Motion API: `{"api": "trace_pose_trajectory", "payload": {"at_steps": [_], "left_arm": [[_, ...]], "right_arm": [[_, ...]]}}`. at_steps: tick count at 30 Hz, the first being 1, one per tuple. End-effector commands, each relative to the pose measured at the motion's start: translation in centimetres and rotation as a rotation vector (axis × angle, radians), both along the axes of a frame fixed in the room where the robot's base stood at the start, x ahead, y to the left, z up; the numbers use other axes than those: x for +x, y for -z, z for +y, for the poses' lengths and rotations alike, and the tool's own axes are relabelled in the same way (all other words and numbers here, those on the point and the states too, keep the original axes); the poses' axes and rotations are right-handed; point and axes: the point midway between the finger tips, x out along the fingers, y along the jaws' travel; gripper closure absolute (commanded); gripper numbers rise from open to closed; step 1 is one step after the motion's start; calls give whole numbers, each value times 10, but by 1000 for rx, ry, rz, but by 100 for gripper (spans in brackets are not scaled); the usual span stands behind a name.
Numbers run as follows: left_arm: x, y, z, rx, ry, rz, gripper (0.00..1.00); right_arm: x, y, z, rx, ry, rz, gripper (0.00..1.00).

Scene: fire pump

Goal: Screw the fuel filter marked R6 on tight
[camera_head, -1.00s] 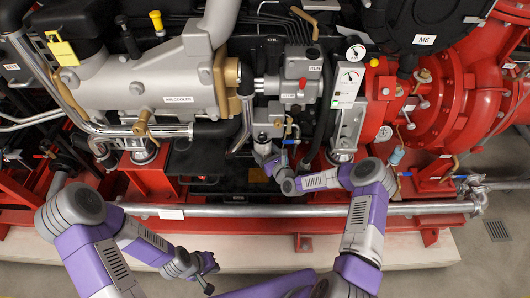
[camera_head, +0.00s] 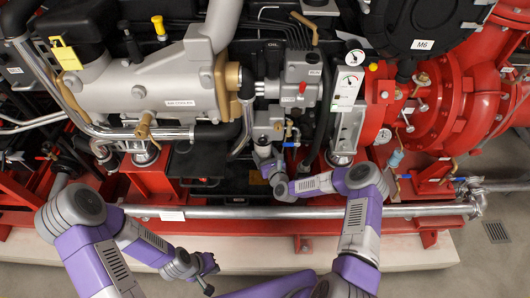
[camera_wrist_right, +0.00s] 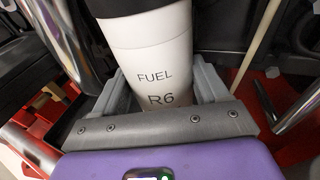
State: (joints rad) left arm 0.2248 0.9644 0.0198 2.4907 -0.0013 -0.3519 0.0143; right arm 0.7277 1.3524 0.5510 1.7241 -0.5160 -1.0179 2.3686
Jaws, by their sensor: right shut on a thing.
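The fuel filter (camera_wrist_right: 152,65) is a white cylinder with a dark top, marked FUEL R6, in the right wrist view. My right gripper (camera_wrist_right: 160,95) is shut around its body, a grey finger on each side. The filter's upper end is out of that view, so I cannot see its thread or seat. My left gripper (camera_head: 212,277) is open and empty, low in front of the plinth, away from the engine.
A horizontal metal pipe (camera_head: 300,211) runs along the red frame, with my right arm passing over it. A grey box with a red knob (camera_head: 302,84) and a gauge panel (camera_head: 347,87) stand near the filter head. The pale plinth (camera_head: 250,255) in front is bare.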

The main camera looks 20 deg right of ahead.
Motion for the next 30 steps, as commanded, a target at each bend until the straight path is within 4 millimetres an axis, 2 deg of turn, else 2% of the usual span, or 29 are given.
{"api": "trace_pose_trajectory", "payload": {"at_steps": [10,11,16,24,30], "left_arm": [[0,-2,0,0,0,0,100],[0,-2,0,0,0,0,100],[0,-2,0,0,0,0,100],[0,-4,0,0,0,0,100],[0,-13,0,0,0,0,100]], "right_arm": [[-2,5,-5,-3,63,11,78],[-2,5,-5,-3,64,12,25],[-1,4,-4,-3,62,10,0],[-4,3,-3,-2,60,10,0],[-29,-2,-4,1,60,11,0]]}}
